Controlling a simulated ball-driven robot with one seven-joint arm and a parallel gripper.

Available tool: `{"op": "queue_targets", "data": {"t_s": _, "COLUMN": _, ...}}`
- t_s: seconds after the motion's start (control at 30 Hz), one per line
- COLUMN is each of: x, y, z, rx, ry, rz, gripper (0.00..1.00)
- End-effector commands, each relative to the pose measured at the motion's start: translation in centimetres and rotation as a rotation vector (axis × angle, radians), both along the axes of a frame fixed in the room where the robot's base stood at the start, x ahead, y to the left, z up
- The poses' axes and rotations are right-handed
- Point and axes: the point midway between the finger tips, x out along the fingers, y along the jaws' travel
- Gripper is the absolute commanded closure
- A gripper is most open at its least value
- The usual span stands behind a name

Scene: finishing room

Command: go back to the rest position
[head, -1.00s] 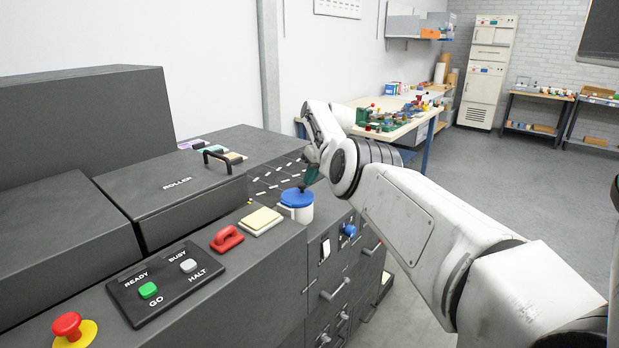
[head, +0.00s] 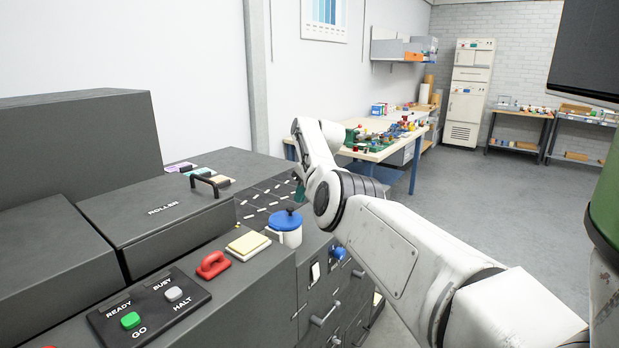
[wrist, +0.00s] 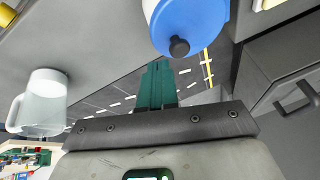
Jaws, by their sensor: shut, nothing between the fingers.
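My gripper (wrist: 156,85) shows in the wrist view with its green fingers together and nothing between them. In the head view the gripper (head: 299,192) is small and partly hidden by my arm, over the far part of the dark machine. In the wrist view, a white pot with a blue lid (wrist: 188,22) and dark knob is close beside the fingers, apart from them in the picture. The blue-lidded pot (head: 286,228) also stands on the machine top in the head view. A pale translucent mug (wrist: 40,103) shows at the left of the wrist view.
The roller machine (head: 165,205) fills the left, with a black handle (head: 208,183), a yellow pad (head: 248,243), a red handle (head: 213,264) and a button panel (head: 148,308). A cluttered workbench (head: 372,155) stands behind my arm. The grey floor (head: 470,205) at right is open.

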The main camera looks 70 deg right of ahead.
Motion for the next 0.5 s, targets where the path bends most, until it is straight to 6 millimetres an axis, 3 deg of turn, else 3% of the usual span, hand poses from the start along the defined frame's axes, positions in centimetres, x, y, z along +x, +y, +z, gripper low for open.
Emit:
{"op": "queue_targets", "data": {"t_s": 0.3, "x": -2.4, "y": 0.2, "z": 5.3, "rx": -0.002, "ry": -0.003, "rz": -0.002, "gripper": 1.00}}
{"op": "queue_targets", "data": {"t_s": 0.5, "x": -3.3, "y": 0.3, "z": 7.2, "rx": 0.000, "ry": 0.000, "rz": -0.001, "gripper": 1.00}}
